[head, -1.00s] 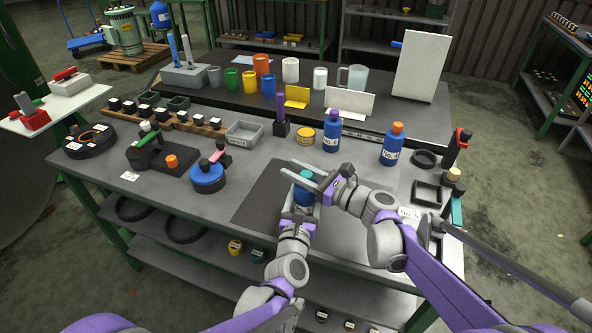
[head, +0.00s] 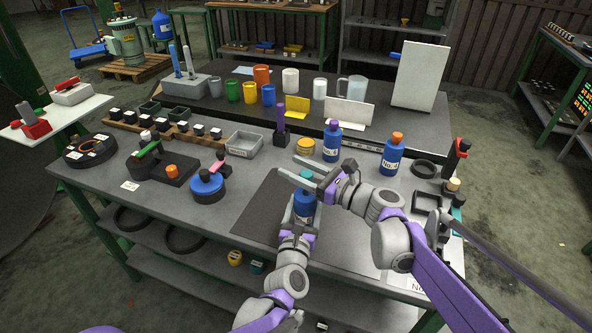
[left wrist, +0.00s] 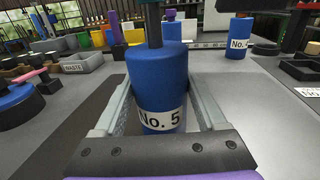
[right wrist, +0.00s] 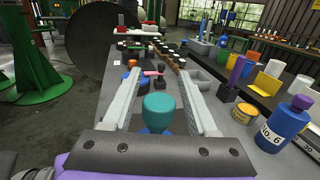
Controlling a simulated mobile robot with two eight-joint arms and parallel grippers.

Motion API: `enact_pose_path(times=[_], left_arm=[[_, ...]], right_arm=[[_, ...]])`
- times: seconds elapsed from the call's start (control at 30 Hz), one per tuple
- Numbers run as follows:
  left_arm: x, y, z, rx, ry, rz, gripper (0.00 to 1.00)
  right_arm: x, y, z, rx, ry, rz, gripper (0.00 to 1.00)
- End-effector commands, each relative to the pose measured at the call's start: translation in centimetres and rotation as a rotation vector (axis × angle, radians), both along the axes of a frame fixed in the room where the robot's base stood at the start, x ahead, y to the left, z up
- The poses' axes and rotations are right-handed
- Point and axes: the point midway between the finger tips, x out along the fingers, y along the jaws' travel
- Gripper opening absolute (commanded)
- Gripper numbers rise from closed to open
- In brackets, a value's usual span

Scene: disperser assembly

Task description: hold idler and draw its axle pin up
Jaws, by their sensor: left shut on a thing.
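No part clearly recognisable as an idler or axle pin shows. My left gripper (head: 304,212) is shut on a blue bottle (head: 305,203) marked No. 5, upright over the dark mat. The bottle fills the left wrist view (left wrist: 157,75), with a finger on each side. A teal cap (right wrist: 159,108) tops it. My right gripper (head: 288,165) is open at the cap. In the right wrist view the cap sits low between the spread fingers, with gaps on both sides. Whether the bottle touches the mat is hidden.
Two more blue bottles stand behind, one with a purple cap (head: 332,142) and one with an orange cap (head: 391,155). A yellow tin (head: 305,147) and grey bin (head: 244,143) are nearby. A blue disc with a pink handle (head: 207,186) stands left. The dark mat (head: 262,215) has bare room.

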Motion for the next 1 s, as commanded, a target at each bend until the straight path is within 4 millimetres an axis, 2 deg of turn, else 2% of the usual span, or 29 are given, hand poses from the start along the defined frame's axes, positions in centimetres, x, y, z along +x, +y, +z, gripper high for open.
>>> enact_pose_path(times=[0.3, 0.43, 0.57, 0.8, 1.0], left_arm=[[0.0, 0.0, 0.0, 0.000, 0.001, -0.001, 0.00], [0.0, 0.0, 0.0, 0.000, 0.000, -0.001, 0.00], [0.0, 0.0, 0.0, 0.000, 0.000, -0.001, 0.00], [0.0, -0.1, 0.0, 0.000, 0.000, -0.001, 0.00], [0.0, -0.1, 0.0, 0.000, 0.000, -0.001, 0.00]], right_arm=[[0.0, 0.0, -0.2, -0.002, 0.000, 0.001, 0.69], [-0.4, -0.7, -0.2, -0.004, 0.000, -0.001, 0.69], [-1.6, -2.5, -0.2, -0.004, 0.000, -0.003, 0.69], [-4.4, -6.9, -0.2, -0.003, 0.001, -0.004, 0.69], [-6.0, -9.3, -0.1, -0.003, -0.001, -0.002, 0.69]])
